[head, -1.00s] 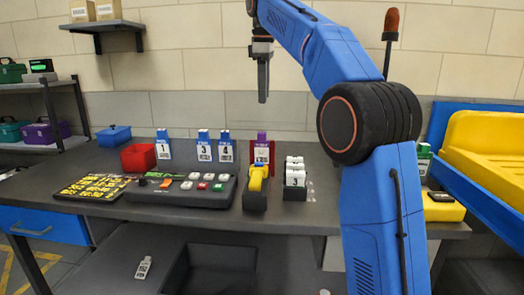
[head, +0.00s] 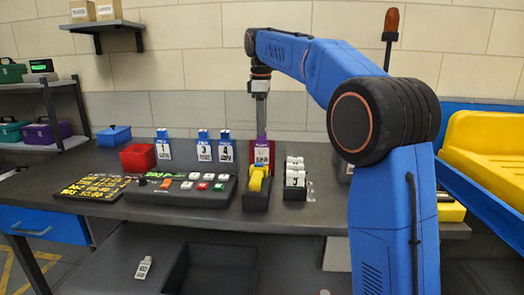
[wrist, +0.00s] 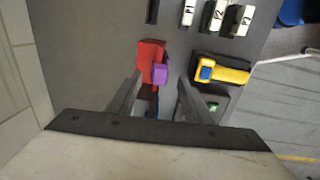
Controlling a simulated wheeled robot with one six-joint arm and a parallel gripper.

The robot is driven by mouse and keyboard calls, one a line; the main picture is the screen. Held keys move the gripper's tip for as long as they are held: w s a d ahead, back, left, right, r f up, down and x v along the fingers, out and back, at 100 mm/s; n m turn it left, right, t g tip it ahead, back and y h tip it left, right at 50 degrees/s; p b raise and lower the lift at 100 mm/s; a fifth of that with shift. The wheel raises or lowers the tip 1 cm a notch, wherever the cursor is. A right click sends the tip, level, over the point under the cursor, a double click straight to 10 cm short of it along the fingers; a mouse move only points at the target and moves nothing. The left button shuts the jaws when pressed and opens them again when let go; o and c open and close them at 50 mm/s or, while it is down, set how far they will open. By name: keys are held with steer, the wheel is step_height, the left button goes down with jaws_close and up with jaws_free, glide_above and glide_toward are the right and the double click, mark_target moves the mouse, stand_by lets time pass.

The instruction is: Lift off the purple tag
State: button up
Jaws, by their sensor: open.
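The purple tag (head: 262,151) stands upright at the back of the table in front of a red backing plate (head: 271,149). It has a white label on its front that I cannot read. My gripper (head: 261,128) points straight down just above the tag's top, apart from it. In the wrist view, my gripper (wrist: 161,82) is open, with a finger on either side of the purple tag (wrist: 160,73). The red plate (wrist: 150,52) lies beside the tag there. Nothing is held.
A yellow scanner (head: 257,179) stands in front in a black holder. A rack of white tags (head: 295,173) is to the right. A button panel (head: 180,191) and red bin (head: 138,157) lie left.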

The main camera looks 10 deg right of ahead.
mark_target(262, 139)
steer(key=shift+w+d+f, duration=0.1)
steer(key=shift+w+f, duration=0.1)
steer(key=shift+f, duration=1.4)
steer(key=shift+w+d+f, duration=0.1)
steer(key=shift+w+f, duration=0.1)
steer(key=shift+f, duration=1.4)
steer(key=c, duration=1.2)
